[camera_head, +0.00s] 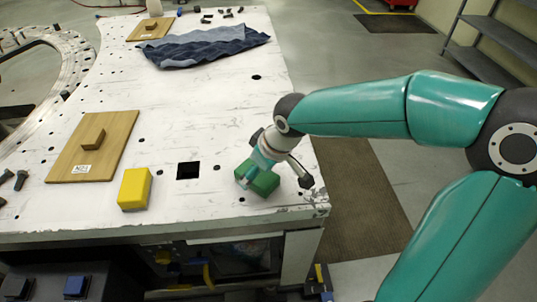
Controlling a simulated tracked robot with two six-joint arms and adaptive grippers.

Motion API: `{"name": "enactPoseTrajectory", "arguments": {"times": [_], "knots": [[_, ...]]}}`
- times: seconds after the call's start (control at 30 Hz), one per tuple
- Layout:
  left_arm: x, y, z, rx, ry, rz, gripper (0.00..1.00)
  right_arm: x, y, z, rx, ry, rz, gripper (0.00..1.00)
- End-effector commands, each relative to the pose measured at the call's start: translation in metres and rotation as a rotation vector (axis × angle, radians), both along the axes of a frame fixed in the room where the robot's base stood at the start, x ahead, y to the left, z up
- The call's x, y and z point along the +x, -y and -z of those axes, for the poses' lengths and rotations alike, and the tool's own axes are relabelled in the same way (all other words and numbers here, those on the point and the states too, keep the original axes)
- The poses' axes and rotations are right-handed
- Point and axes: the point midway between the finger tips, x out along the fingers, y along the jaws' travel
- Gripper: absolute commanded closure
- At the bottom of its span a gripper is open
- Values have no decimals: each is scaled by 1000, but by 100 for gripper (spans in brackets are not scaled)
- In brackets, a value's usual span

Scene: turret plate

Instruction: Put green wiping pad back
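The green wiping pad (264,183) lies on the white plate (215,130) close to its front right corner. My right gripper (276,180) is over the pad, with its arm coming in from the right. Its fingers look spread: the dark right fingertip is apart from the pad's right side, and the left finger overlaps the pad's left end. Part of the pad is hidden behind the gripper. Whether the left finger touches the pad I cannot tell. My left gripper is not in view.
A yellow block (135,189) stands left of a square hole (188,170). A wooden board with a handle (93,146) lies further left. A blue cloth (205,45) and another wooden board (151,28) lie at the back. The plate's middle is clear.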

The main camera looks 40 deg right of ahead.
Motion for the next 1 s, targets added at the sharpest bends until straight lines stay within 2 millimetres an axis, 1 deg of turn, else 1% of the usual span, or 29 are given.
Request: {"name": "enactPoseTrajectory", "arguments": {"times": [0.03,0.2,0.4,0.6,1.0], "knots": [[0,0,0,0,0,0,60,-3,1,-11,1,7,3,13],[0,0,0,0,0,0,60,-16,4,-44,0,7,1,13],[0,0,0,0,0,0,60,-28,6,-72,-1,3,-1,13],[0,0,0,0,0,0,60,-33,7,-82,1,0,-1,13],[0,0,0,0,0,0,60,-33,7,-82,1,-1,0,13]]}}
